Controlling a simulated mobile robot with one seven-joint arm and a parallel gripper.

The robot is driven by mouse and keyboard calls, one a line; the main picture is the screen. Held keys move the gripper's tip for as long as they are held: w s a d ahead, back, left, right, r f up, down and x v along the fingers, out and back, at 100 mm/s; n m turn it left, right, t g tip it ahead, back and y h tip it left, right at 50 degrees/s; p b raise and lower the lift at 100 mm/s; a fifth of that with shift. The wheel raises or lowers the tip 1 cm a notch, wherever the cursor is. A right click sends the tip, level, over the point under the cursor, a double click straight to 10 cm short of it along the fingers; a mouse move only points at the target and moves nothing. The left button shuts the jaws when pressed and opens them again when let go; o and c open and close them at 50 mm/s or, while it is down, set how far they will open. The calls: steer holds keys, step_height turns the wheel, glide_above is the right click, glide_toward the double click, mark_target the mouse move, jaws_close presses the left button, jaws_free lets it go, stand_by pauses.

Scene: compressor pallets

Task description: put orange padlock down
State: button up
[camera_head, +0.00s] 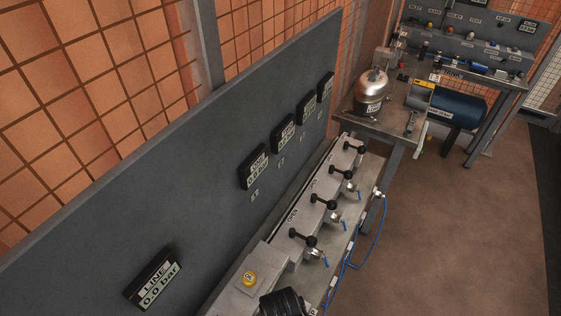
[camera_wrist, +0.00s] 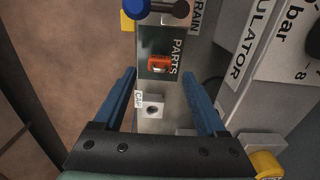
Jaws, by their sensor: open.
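The orange padlock (camera_wrist: 158,63) lies on a dark green area marked PARTS (camera_wrist: 152,42) in the wrist view. My gripper (camera_wrist: 158,72) is open, with its two blue fingers apart on either side of the padlock in the picture. No finger appears to touch the padlock, and nothing is held between them. How high the fingers are above the surface I cannot tell. I cannot make out the padlock in the head view.
A pale block labelled CAP (camera_wrist: 150,109) is between the fingers in the picture. A REGULATOR panel (camera_wrist: 265,60) stands at right, with a yellow knob (camera_wrist: 268,166) below. A blue-knobbed part (camera_wrist: 180,8) is at the top. Black-handled valves (camera_head: 325,202) line the bench in the head view.

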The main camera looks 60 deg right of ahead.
step_height(320, 180, up, 8)
steer(key=shift+f, duration=0.15)
stand_by(0.6)
